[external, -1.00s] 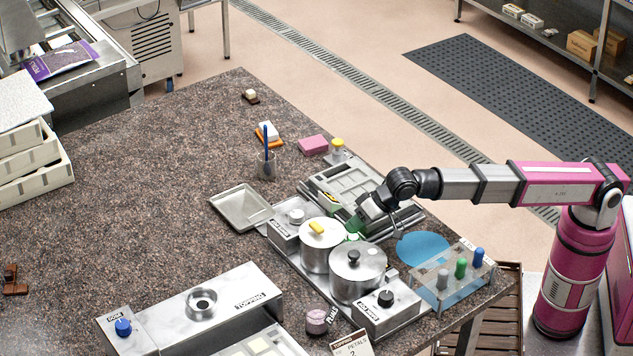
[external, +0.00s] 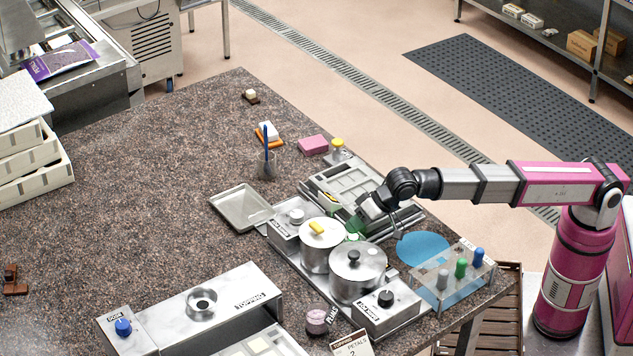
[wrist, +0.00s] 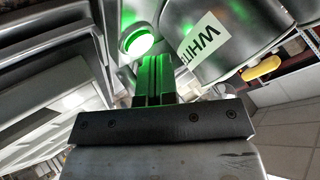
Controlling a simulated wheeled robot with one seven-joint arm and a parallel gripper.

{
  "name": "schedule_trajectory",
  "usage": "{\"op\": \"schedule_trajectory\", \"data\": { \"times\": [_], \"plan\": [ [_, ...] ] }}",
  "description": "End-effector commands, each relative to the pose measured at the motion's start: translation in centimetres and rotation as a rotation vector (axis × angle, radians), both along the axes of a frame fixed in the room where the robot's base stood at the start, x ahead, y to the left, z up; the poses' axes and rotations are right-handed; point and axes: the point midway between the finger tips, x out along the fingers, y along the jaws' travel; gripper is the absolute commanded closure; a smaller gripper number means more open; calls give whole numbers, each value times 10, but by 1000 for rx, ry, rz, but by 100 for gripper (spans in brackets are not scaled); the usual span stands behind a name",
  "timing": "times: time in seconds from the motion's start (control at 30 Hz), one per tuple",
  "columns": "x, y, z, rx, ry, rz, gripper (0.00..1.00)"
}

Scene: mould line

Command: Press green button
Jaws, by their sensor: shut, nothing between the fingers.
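The green button (wrist: 138,42) is round, brightly lit, and set in a pale ring in the wrist view. In the external view a green glow (external: 352,237) shows beside the pots, below my gripper. My gripper (wrist: 155,68) is shut and empty, its fingertips tinted green by the light. In the wrist view the fingertips lie just below the button's rim; I cannot tell whether they touch it. In the external view my gripper (external: 362,219) is low, between the grey tray station and the pots, its tips partly hidden.
Two lidded metal pots (external: 357,272) stand close to my gripper. The grey tray station (external: 335,190) lies behind it. The counter's left middle is clear.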

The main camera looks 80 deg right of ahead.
Motion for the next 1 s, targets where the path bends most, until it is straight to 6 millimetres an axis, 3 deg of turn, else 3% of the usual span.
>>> {"op": "schedule_trajectory", "data": {
  "times": [0.57,1.0],
  "plan": [
    [0,0,-9,-1,0,-1,100],
    [0,0,1,0,0,0,100]
  ]
}}
